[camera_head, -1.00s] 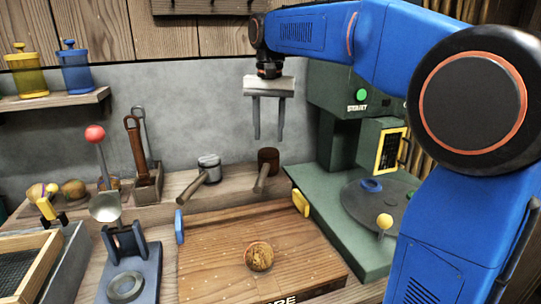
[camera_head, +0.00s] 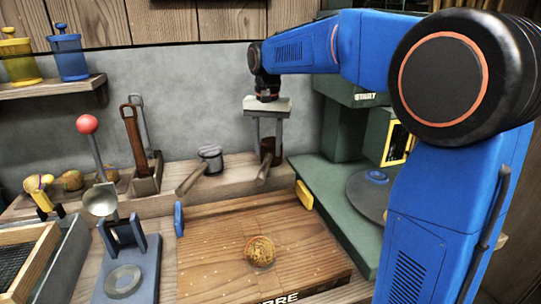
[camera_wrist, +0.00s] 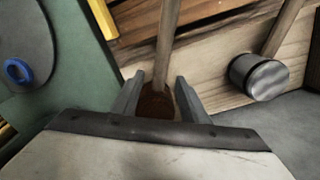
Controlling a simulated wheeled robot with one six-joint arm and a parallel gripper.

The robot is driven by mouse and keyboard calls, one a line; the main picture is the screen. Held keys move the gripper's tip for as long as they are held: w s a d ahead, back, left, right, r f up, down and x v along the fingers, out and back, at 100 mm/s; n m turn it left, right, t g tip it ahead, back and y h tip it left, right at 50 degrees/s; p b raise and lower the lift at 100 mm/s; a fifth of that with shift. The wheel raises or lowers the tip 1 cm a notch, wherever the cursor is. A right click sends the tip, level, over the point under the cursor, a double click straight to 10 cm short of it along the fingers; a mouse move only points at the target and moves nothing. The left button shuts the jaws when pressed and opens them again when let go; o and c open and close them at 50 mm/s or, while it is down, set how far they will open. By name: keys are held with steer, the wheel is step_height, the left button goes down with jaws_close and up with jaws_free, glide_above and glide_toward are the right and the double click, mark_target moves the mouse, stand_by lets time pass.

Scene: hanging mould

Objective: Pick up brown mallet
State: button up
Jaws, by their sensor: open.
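The brown mallet has a dark brown head (camera_head: 268,149) and a lighter wooden handle (camera_head: 263,174). It lies on the raised back ledge, its handle pointing toward the front. My gripper (camera_head: 267,160) is open and points down over the mallet's head. In the wrist view the two fingers of my gripper (camera_wrist: 160,92) stand on either side of the mallet, with the head (camera_wrist: 155,103) low between them and the handle (camera_wrist: 168,45) running away between the tips. Fingers partly hide the head. I cannot tell whether they touch it.
A grey-headed mallet (camera_head: 210,158) lies to the left on the same ledge. A green machine (camera_head: 345,180) stands close on the right. A wooden board (camera_head: 220,250) with a round brown piece (camera_head: 260,252) is in front. A tool holder (camera_head: 148,178) stands further left.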

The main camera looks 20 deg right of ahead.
mark_target(268, 157)
steer(key=shift+w+d+f, duration=0.1)
steer(key=shift+f, duration=1.45)
steer(key=shift+w+f, duration=0.1)
steer(key=shift+f, duration=1.45)
steer(key=shift+c, duration=0.3)
jaws_close()
